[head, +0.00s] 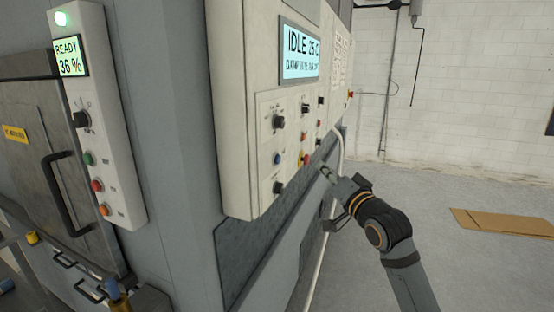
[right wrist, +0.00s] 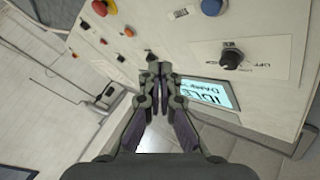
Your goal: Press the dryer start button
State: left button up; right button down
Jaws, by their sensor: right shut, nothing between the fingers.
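The dryer control panel (head: 262,150) is a cream box with a lit display (head: 299,53) reading IDLE 25 C. It carries a blue button (head: 277,159), a red button (head: 306,159) with yellow around it, and black knobs. The labels are too small to tell which is the start button. My right gripper (head: 325,172) is shut and empty, just right of the panel's lower buttons. In the right wrist view its closed fingers (right wrist: 157,72) point at the panel face, with the blue button (right wrist: 212,6) and red button (right wrist: 101,7) beyond. I cannot tell any contact. My left gripper is not seen.
A second panel (head: 97,110) at the left reads READY 36 % and has green, red and orange buttons. A metal door with a black handle (head: 62,195) is beside it. Flat cardboard (head: 500,221) lies on the right floor.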

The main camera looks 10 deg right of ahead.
aim_at(277, 159)
jog(key=shift+r, duration=0.25)
jog(key=shift+a, duration=0.1)
jog(key=w+a, duration=0.4)
jog(key=a, duration=0.3)
jog(key=shift+w+a+p, duration=0.15)
jog(key=shift+w+p, duration=0.15)
jog(key=shift+w, duration=0.1)
dwell(1.2)
